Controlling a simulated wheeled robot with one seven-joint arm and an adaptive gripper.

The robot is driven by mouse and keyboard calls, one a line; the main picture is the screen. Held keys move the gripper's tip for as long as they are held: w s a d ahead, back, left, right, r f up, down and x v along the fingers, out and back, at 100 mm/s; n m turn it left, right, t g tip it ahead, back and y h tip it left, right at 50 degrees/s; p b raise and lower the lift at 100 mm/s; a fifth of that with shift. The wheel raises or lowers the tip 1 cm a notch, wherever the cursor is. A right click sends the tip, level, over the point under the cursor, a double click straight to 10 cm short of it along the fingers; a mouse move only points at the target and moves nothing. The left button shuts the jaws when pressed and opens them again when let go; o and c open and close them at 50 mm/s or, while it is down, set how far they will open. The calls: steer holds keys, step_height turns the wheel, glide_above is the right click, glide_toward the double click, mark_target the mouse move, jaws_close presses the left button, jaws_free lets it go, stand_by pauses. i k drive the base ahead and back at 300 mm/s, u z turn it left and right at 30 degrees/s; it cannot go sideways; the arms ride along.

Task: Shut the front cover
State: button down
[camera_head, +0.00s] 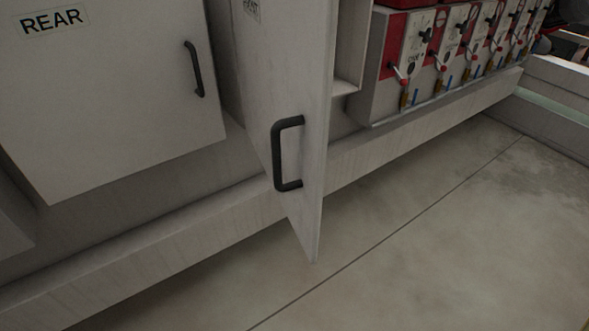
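The front cover (308,88) is a pale hinged panel in the upper middle of the head view. It stands open, swung outward from the machine and seen at a steep angle. A label is partly visible at its top and cut by the frame edge. Its black bar handle (278,153) is on the face turned to the left. The open compartment edge (350,50) shows just right of the panel. My gripper is not in view.
A cover labelled REAR (110,110) with a black handle (194,70) lies flat against the machine at left. Several red and white units with knobs (405,60) line the right. A pale ledge (140,255) runs below. The concrete floor (420,230) is clear.

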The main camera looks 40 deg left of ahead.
mark_target(285, 49)
steer(key=k, duration=1.05)
steer(key=u, duration=1.2)
